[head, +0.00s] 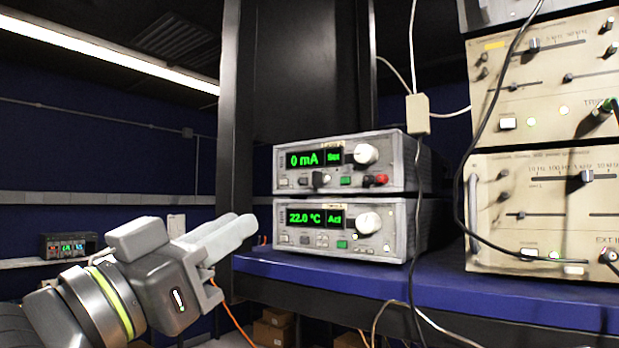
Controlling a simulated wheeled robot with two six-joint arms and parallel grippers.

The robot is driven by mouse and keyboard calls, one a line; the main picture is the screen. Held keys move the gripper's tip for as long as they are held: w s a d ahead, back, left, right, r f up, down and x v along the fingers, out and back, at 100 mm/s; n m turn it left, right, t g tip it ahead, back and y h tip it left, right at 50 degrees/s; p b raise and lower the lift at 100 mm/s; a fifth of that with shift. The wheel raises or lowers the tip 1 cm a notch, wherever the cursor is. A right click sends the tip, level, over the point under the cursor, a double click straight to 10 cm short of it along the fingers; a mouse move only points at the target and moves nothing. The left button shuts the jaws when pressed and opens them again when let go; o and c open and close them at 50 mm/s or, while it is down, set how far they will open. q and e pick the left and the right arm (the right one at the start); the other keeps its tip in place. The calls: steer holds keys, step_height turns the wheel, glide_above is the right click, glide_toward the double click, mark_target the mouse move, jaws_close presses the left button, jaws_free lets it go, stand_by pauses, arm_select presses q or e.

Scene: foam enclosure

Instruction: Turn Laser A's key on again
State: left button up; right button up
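Two stacked grey controller units stand on a blue shelf. The upper unit (398,165) has a green display reading 0 mA and "Set", with a white knob (366,154) at its right. A small dark upright piece, which looks like a key (318,180), sticks out of its lower front panel. The lower unit (400,230) reads 22.0 °C and "Act". I cannot read a Laser A label. My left gripper (246,226) is at lower left, its fingers pointing up and right, just left of the lower unit and apart from the key. Its finger gap is not clear. My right gripper is out of view.
The blue shelf (450,290) has a front edge below the units. Cream instruments (545,205) stand at the right, with cables hanging before them. A white cable box (417,114) hangs beside the upper unit. Cardboard boxes (272,328) lie below.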

mark_target(313, 180)
arm_select(q)
steer(key=p+x, duration=0.6)
steer(key=x, duration=0.8)
steer(key=shift+d+r, duration=0.1)
steer(key=shift+r, duration=0.05)
steer(key=shift+w+d+r, duration=0.1)
steer(key=shift+w+d, duration=0.25)
steer(key=shift+w, duration=0.1)
steer(key=shift+c, duration=0.2)
jaws_close()
